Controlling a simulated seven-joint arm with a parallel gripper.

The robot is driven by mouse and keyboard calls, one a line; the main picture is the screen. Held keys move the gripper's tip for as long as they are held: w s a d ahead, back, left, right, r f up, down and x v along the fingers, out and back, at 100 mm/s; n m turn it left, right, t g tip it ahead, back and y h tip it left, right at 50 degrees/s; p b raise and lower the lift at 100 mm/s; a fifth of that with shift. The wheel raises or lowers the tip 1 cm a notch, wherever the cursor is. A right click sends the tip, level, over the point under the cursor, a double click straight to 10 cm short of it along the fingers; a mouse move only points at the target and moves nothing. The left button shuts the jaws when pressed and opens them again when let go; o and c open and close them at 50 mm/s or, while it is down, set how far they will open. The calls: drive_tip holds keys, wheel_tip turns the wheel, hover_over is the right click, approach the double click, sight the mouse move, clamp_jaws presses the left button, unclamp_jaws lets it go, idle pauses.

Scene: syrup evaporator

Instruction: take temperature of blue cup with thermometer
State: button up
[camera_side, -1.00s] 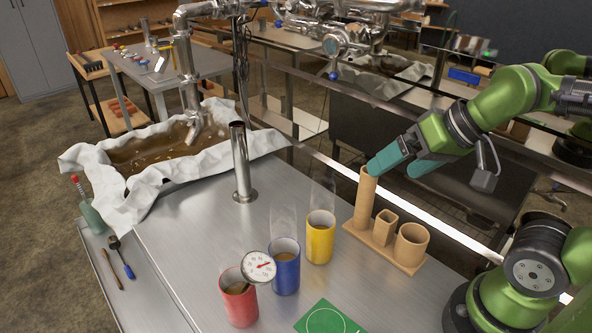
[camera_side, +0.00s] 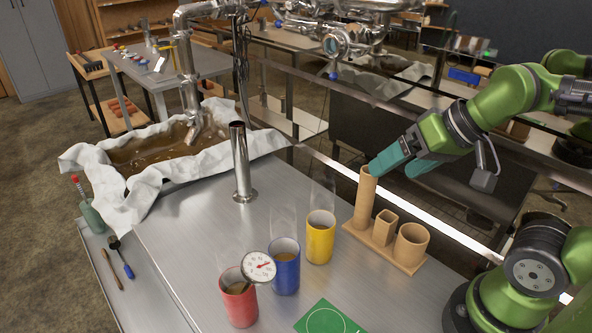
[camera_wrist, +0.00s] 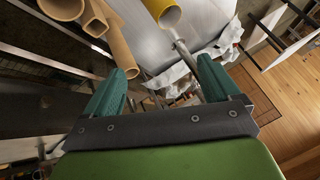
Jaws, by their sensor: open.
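The blue cup (camera_side: 286,274) stands on the metal table with brown liquid in it, between the red cup (camera_side: 239,302) and the yellow cup (camera_side: 320,240). The thermometer (camera_side: 259,267) has a round white dial with a red needle. Its dial is above and between the red and blue cups; its stem seems to go into the red cup. My gripper (camera_side: 402,165) is open and empty, beside the top of the tall tube of the wooden holder, well away from the thermometer. In the wrist view, my gripper (camera_wrist: 160,85) shows both green fingers apart with nothing between.
The wooden holder (camera_side: 378,258) has a tall round tube, a square tube and a wide round tube. A green mat (camera_side: 328,318) lies at the front. A steel pipe (camera_side: 241,165) stands upright behind the cups. A cloth-lined pan (camera_side: 150,158) is at left. The table between pipe and cups is clear.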

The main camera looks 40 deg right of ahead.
drive_tip(key=n+g, duration=0.8)
approach(255, 262)
drive_tip(key=shift+h, duration=0.3)
drive_tip(key=f, duration=0.4)
drive_tip(key=a+f, duration=0.1)
drive_tip(key=f, duration=0.3)
drive_tip(key=s+a+f, duration=0.1)
drive_tip(key=f, duration=0.3)
drive_tip(key=shift+c, duration=0.3)
